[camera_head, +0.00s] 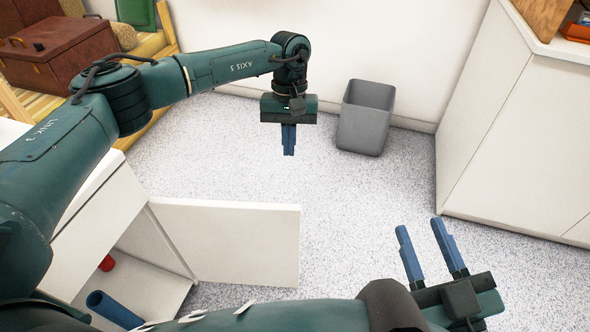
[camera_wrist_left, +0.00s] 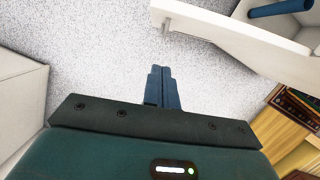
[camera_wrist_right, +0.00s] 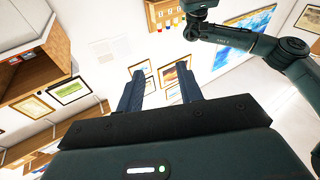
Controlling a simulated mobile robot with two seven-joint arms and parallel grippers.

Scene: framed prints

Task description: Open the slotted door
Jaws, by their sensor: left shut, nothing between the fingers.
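A white cabinet door (camera_head: 235,240) stands swung out from the low white cabinet (camera_head: 95,245) at the left of the head view. The cabinet interior is partly exposed; I cannot make out slots in the door. The door also shows at the top of the left wrist view (camera_wrist_left: 225,35). My left gripper (camera_head: 289,153) is shut and empty, pointing down above the floor beyond the door and apart from it. Its closed fingers show in the left wrist view (camera_wrist_left: 161,72). My right gripper (camera_head: 420,226) is open and empty, right of the door.
A blue cylinder (camera_head: 113,308) and a red object (camera_head: 106,263) are in the cabinet. A grey bin (camera_head: 366,117) stands by the back wall. A white counter unit (camera_head: 515,125) is at right. Speckled floor (camera_head: 350,200) between them is clear. Framed prints (camera_wrist_right: 178,75) show in the right wrist view.

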